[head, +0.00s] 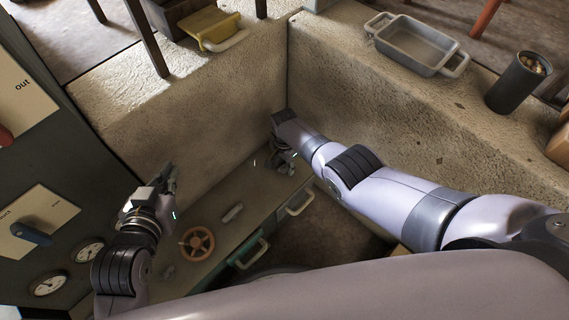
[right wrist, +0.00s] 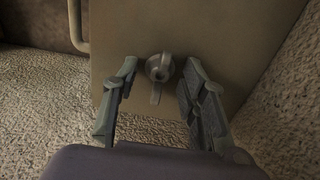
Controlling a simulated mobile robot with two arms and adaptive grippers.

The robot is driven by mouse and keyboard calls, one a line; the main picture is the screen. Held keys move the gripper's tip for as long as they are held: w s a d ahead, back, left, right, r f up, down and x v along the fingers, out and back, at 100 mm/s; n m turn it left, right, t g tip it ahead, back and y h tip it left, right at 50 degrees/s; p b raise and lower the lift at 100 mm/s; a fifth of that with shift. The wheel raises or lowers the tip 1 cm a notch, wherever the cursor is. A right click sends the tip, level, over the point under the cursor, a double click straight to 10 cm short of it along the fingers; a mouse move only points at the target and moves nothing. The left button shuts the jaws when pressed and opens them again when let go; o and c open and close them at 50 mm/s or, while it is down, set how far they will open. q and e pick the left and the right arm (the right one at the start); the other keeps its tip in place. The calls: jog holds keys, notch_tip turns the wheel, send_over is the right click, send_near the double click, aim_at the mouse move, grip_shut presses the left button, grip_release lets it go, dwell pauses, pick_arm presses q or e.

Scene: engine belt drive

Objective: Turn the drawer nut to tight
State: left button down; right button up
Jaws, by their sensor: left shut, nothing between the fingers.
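In the right wrist view the drawer nut (right wrist: 158,70), a grey wing nut with a round hub, sits on a flat brown panel (right wrist: 225,35). One wing points down and another up. My right gripper (right wrist: 157,95) is open, with a finger on either side of the nut and a visible gap to each. In the head view my right gripper (head: 283,160) is at the far end of the bench top, and I cannot make out the nut there. My left gripper (head: 168,177) is shut and empty, above the bench at the left, away from the nut.
The bench carries a reddish handwheel (head: 197,244) and a small grey handle (head: 233,212). Drawer handles (head: 299,203) stick out at its front. A labelled panel with gauges (head: 48,284) stands at left. Concrete walls (head: 400,130) close in the right gripper; a grey tray (head: 413,45) rests on one.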

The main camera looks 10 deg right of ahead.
aim_at(285, 167)
jog(key=shift+r, duration=0.1)
notch_tip(285, 167, up, 12)
dwell(0.7)
dwell(0.3)
